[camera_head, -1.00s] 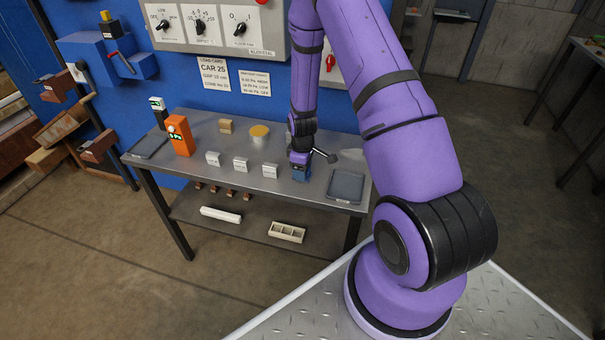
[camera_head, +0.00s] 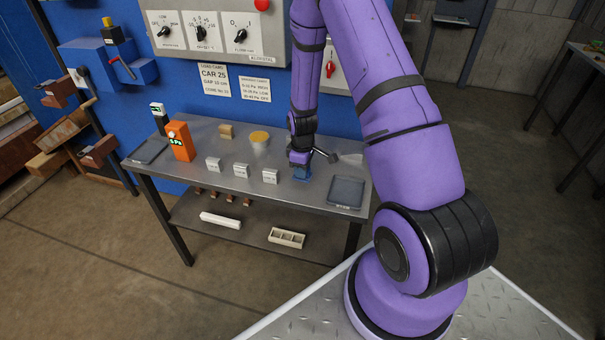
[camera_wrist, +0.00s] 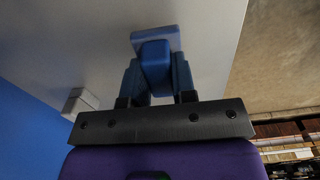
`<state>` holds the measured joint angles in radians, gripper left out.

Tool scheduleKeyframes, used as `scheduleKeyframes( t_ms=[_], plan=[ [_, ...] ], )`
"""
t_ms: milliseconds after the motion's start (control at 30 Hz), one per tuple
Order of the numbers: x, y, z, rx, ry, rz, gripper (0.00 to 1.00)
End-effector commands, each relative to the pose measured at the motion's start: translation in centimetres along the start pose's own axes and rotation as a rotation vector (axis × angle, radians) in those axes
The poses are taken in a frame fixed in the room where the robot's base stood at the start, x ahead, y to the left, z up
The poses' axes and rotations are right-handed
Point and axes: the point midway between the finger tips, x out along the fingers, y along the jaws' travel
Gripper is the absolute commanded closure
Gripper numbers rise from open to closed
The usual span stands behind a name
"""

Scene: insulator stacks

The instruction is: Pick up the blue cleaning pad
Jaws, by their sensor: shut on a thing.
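The blue cleaning pad (camera_wrist: 155,40) shows in the wrist view as a flat blue plate with a block-shaped grip on it. My gripper (camera_wrist: 156,78) has its two blue fingers on either side of that grip and is shut on it. In the head view the pad (camera_head: 302,177) is a small blue shape at the table top, and my gripper (camera_head: 301,160) is directly above it, pointing down. Most of the pad is hidden by my gripper there. I cannot tell whether the pad touches the table.
The metal table (camera_head: 240,190) holds a dark tray (camera_head: 346,191) right of my gripper, white label blocks (camera_head: 241,170) to its left, a yellow-topped round tin (camera_head: 259,138) and an orange meter (camera_head: 180,141). A switch panel (camera_head: 215,30) stands behind. A metal-headed tool lies close on the right.

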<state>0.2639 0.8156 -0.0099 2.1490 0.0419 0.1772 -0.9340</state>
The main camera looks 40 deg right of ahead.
Motion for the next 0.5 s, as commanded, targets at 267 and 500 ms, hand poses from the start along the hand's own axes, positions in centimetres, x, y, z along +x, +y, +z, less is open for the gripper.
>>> scheduleKeyframes(
  t_ms=[267,500],
  plan=[
    [-1.6,-4.1,1.4,-0.004,-0.002,-0.003,0.99],
    [-2.2,-9.8,3.3,-0.004,-0.002,-0.001,0.99]
  ],
)
